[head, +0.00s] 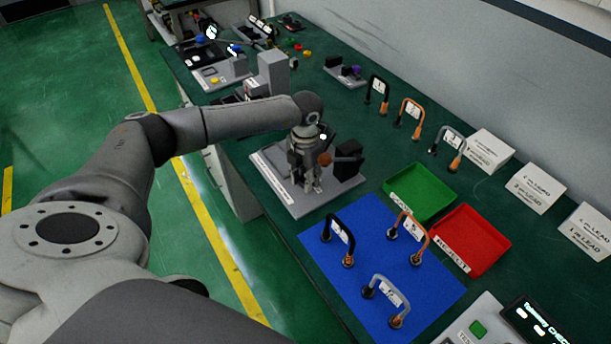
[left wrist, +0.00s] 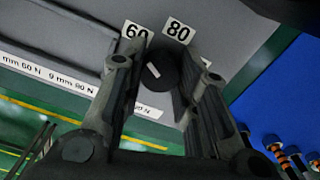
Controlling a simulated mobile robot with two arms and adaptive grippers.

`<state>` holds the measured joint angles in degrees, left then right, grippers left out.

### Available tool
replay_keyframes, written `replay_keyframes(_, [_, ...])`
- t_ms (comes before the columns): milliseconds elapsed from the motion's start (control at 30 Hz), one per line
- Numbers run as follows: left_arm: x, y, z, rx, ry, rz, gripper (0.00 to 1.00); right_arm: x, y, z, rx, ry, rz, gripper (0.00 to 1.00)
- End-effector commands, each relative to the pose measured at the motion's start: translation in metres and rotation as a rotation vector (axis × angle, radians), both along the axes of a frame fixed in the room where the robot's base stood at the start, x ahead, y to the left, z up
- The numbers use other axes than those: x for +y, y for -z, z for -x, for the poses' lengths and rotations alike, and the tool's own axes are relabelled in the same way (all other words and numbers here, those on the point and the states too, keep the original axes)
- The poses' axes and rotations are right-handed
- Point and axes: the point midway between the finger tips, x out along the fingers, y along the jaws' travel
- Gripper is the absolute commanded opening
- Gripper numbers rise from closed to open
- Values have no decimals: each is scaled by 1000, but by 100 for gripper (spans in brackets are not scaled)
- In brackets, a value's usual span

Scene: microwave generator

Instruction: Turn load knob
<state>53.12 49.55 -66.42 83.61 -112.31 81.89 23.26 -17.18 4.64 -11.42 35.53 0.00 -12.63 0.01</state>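The load knob (left wrist: 163,70) is a dark round knob with a white mark on its face, seen in the left wrist view below the labels "60" (left wrist: 134,32) and "80" (left wrist: 178,31). My left gripper (left wrist: 163,78) has one finger on each side of it, very near its sides; I cannot tell whether they touch it. In the head view my left gripper (head: 306,182) points down over the grey device base (head: 290,198), and the knob is hidden there. My right gripper is in neither view.
A black block (head: 348,158) and a brown-orange round part (head: 324,159) stand close to the gripper on the device. A blue mat (head: 345,262) with several handled leads, a green tray (head: 420,192) and a red tray (head: 472,240) lie to the right. Other devices stand behind.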

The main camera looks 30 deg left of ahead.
Motion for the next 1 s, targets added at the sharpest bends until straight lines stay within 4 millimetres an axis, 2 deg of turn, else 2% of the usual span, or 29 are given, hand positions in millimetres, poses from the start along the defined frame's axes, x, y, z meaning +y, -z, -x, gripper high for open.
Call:
replay_keyframes(267, [0,1,0,-1,32,0,5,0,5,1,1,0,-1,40])
replay_keyframes(467, [1,2,-1,-2,131,-1,5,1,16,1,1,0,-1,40])
replay_keyframes(1000, [1,3,-1,-3,619,-1,5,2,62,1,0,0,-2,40])
